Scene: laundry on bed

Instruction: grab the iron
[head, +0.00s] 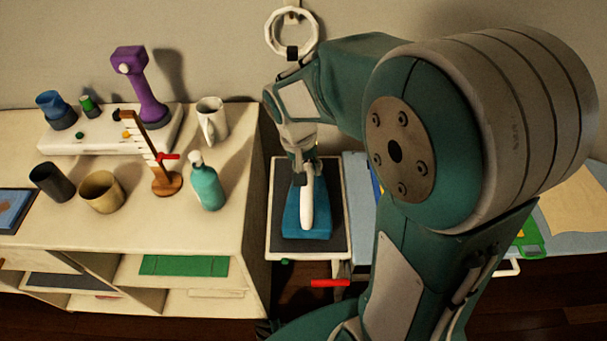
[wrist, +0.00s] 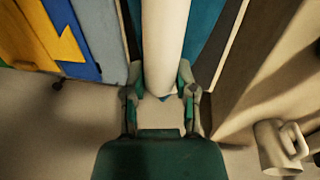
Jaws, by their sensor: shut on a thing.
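The iron (head: 306,222) has a blue body and a white handle. It sits on a dark-topped stand with a pale rim (head: 276,249) beside the cabinet. My gripper (head: 303,172) is over the far end of the iron, pointing down. In the wrist view my gripper (wrist: 164,95) has its fingers on both sides of the white handle (wrist: 165,40), shut on it. The blue body of the iron (wrist: 205,20) shows beside the handle there. The iron appears to rest flat on the stand; I cannot tell whether it is lifted.
A cabinet (head: 90,225) stands to the left, with a teal bottle (head: 206,188), a white mug (head: 211,122), cups and a purple device (head: 140,85) on top. A blue surface with coloured flat items lies right of the stand, partly hidden by my arm. A red handle (head: 330,283) shows below.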

